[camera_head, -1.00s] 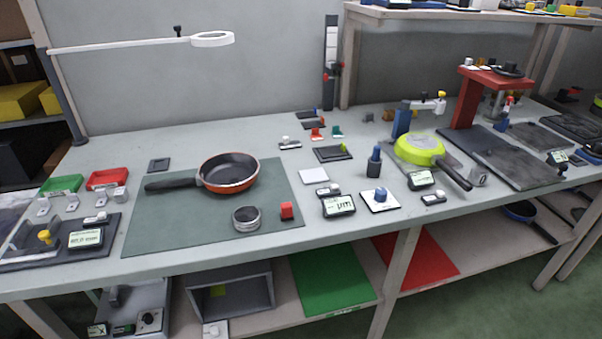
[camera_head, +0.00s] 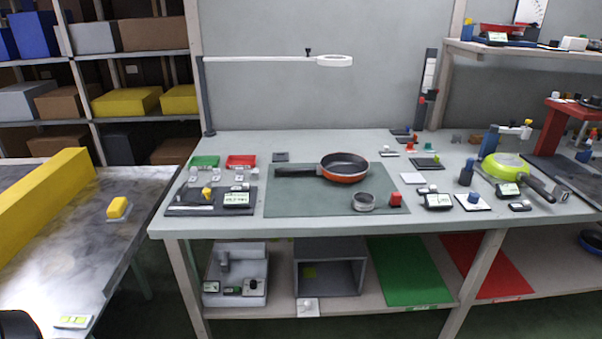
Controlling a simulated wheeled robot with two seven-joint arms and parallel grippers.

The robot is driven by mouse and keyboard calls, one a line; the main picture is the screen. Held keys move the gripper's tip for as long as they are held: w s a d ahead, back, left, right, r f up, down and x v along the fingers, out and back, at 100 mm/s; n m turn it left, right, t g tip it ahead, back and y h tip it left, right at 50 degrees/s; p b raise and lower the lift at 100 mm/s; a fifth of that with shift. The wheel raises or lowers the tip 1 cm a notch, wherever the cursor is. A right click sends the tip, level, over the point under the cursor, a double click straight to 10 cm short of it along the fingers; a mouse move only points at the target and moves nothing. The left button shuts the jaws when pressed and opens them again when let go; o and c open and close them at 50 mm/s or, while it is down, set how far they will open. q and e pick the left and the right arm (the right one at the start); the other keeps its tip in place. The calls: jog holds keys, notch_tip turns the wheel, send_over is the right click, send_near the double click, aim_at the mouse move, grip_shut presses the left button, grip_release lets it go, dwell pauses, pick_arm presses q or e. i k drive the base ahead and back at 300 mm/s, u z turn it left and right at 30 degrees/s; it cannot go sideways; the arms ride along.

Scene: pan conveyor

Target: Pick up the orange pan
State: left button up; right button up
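The orange pan (camera_head: 343,168) sits upright on the dark green mat (camera_head: 310,202) on the workbench. Its inside is dark, and its black handle (camera_head: 294,171) points left. A grey metal ring (camera_head: 363,202) and a small red block (camera_head: 395,198) are in front of it on the mat. Neither of my grippers can be made out in the head view. A dark rounded shape at the lower left corner is too cut off to tell.
A green-yellow pan (camera_head: 507,165) lies at the right of the bench. Small green (camera_head: 204,161) and red trays (camera_head: 241,161) stand left of the mat. A lamp arm (camera_head: 270,59) reaches over the bench's back. A metal table with a yellow rail (camera_head: 45,208) is at the left.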

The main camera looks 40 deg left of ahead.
aim_at(340, 167)
jog(key=u, duration=0.95)
jog(key=i, duration=0.35)
jog(key=u, duration=0.05)
